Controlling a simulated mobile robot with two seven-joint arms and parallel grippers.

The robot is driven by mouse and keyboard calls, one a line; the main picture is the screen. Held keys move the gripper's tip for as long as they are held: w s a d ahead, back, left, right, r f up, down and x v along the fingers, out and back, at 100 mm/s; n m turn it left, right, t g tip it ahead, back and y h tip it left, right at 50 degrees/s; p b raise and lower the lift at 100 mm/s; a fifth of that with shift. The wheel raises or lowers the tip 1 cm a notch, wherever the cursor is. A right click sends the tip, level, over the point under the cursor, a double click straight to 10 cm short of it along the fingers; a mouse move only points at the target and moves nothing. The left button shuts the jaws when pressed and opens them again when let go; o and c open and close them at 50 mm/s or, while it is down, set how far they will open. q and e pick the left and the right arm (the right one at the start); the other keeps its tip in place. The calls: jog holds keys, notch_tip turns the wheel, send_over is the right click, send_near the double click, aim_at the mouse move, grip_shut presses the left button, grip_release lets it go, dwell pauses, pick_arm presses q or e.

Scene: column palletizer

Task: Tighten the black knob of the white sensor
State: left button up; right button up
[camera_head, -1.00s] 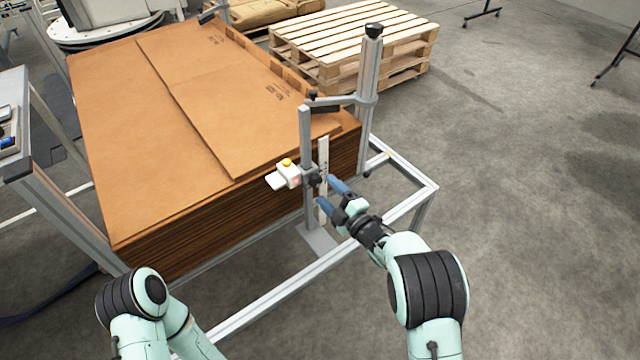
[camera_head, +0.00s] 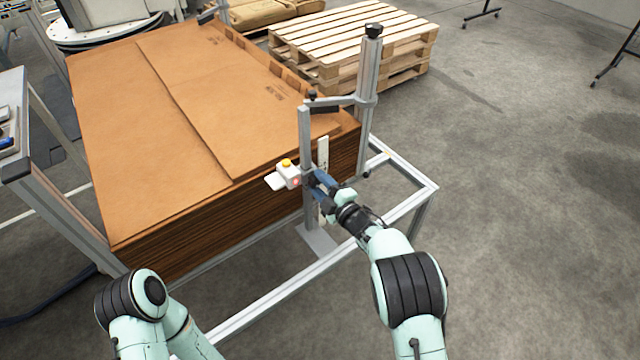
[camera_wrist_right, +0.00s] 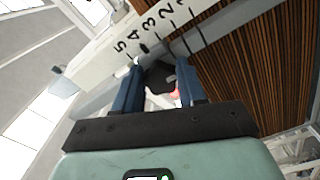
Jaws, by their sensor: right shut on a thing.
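The white sensor (camera_head: 289,174) with a yellow top and a small red light is mounted on a grey upright post (camera_head: 306,140) at the corner of the cardboard stack. My right gripper (camera_head: 316,184) is at the post just right of the sensor. In the right wrist view its two blue fingers (camera_wrist_right: 160,85) are shut on the black knob (camera_wrist_right: 158,76), one on each side. The fingers mostly hide the knob in the head view. My left arm shows at the bottom left, but its gripper is not in view.
A numbered white scale (camera_wrist_right: 150,38) runs beside the knob. The cardboard stack (camera_head: 150,110) lies behind the post, inside a metal frame (camera_head: 270,300). A second post (camera_head: 370,80) with an arm stands close by. Wooden pallets (camera_head: 350,40) are at the back; open floor is at right.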

pick_arm(q)
jog(key=shift+f, duration=0.1)
pick_arm(e)
jog(key=shift+m+b, duration=0.3)
jog(key=shift+m, duration=0.4)
jog(key=shift+f+m+b, duration=0.1)
jog(key=shift+m+b, duration=0.25)
jog(key=shift+m, duration=0.45)
jog(key=m+b, duration=0.3)
jog(key=m, duration=0.3)
jog(key=shift+f, duration=0.1)
jog(key=m+b, duration=0.1)
jog(key=m, duration=0.3)
jog(key=shift+s+a+m, duration=0.1)
jog(key=shift+a+m, duration=0.05)
jog(key=shift+m, duration=0.15)
pick_arm(q)
jog(key=w+a+f+t+y+b, duration=0.1)
jog(key=w+a+f+t, duration=0.2)
jog(key=w+f, duration=0.4)
jog(key=shift+w+a+f+n, duration=0.3)
jog(key=shift+w+a, duration=0.5)
jog(key=shift+w, duration=0.55)
pick_arm(e)
jog(key=shift+a+m, duration=0.1)
jog(key=shift+m, duration=1.7)
pick_arm(q)
jog(key=shift+y, duration=0.3)
